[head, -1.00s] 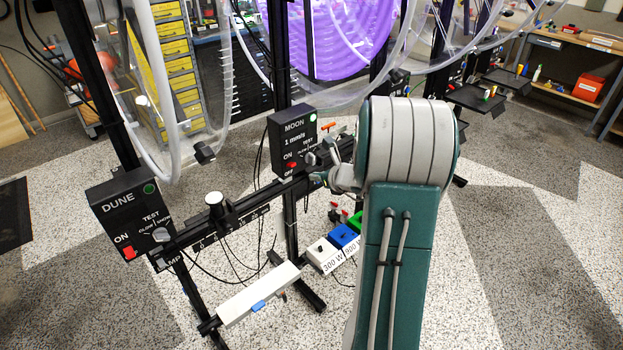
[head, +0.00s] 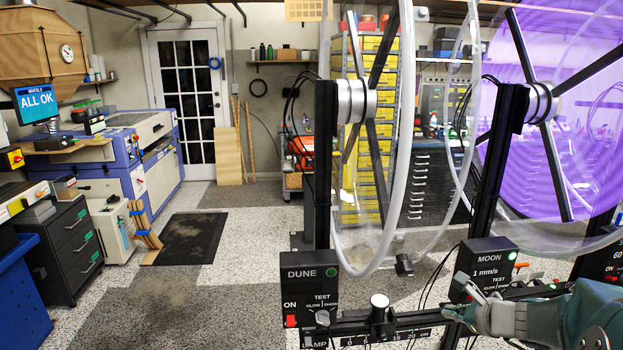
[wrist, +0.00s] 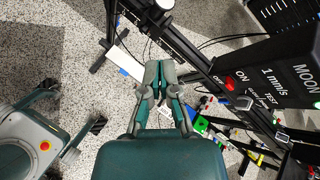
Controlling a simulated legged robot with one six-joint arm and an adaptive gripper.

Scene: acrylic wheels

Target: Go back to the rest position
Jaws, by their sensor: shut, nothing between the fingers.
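My gripper (head: 450,312) shows at the lower right of the head view, in front of the black MOON control box (head: 482,268). In the wrist view my gripper (wrist: 158,68) has its fingers together, with nothing between them. The MOON box also stands at the right of the wrist view (wrist: 275,75), with its red switch and lit green lamp. The black DUNE box (head: 309,290) is left of my gripper in the head view. Whether my gripper touches the rail behind it cannot be told.
A black rail (head: 405,325) with a scale and a knob runs below the boxes. Large clear wheels (head: 408,130) stand above it, one lit purple (head: 560,110). Open floor with a black mat (head: 188,239) lies left. Blue machines (head: 125,150) line the left wall.

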